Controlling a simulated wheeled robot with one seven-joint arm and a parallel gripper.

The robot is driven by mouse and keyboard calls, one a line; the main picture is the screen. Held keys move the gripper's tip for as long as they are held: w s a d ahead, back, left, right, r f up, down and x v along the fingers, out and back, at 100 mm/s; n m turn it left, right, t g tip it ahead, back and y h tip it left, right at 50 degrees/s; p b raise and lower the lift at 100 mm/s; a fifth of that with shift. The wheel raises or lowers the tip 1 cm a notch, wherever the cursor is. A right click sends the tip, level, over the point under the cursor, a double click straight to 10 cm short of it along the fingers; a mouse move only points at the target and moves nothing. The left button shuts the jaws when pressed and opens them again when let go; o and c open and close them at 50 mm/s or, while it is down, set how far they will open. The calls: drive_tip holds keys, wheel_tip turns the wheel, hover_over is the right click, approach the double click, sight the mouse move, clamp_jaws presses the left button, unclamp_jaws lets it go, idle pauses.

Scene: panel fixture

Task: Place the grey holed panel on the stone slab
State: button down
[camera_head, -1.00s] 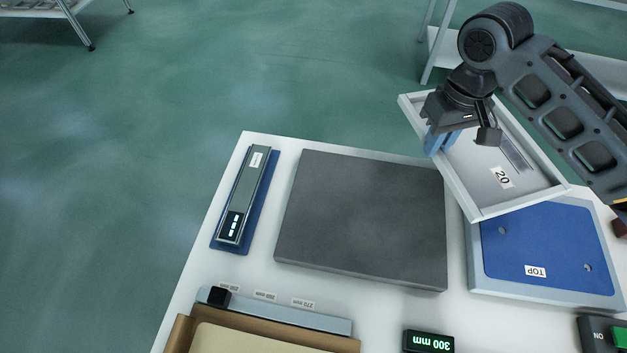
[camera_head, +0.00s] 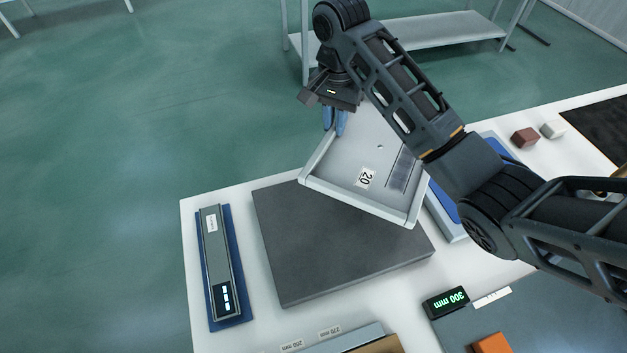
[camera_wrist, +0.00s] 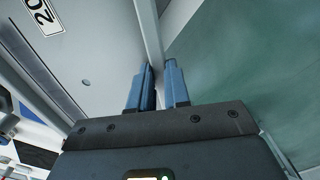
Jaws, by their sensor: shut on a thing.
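The grey holed panel (camera_head: 345,170) is a shallow tray-like plate with raised rims, a label "20" and a small hole. My gripper (camera_head: 334,122) is shut on its far left rim and holds it tilted above the table. In the wrist view, my gripper's blue fingers (camera_wrist: 158,88) pinch the rim of the panel (camera_wrist: 85,50). The stone slab (camera_head: 330,240) is a flat dark grey block on the white table. In the head view the panel overlaps the slab's far right part; I cannot tell how high above it the panel is.
A level-like instrument on a blue base (camera_head: 220,265) lies left of the slab. A display reading 300 mm (camera_head: 446,301) stands at the front right. A blue-topped plate (camera_head: 446,212) is right, partly behind my arm. Small brown (camera_head: 524,138) and pale blocks (camera_head: 553,130) lie farther right.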

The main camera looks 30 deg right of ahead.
drive_tip(key=shift+s+a+f+b, duration=0.1)
drive_tip(key=shift+a+f+b, duration=2.35)
drive_tip(key=shift+a+f, duration=2.05)
drive_tip(key=shift+d+f, duration=0.15)
drive_tip(key=c, duration=1.1)
unclamp_jaws()
wheel_tip(320, 180, up, 12)
drive_tip(key=p, duration=0.5)
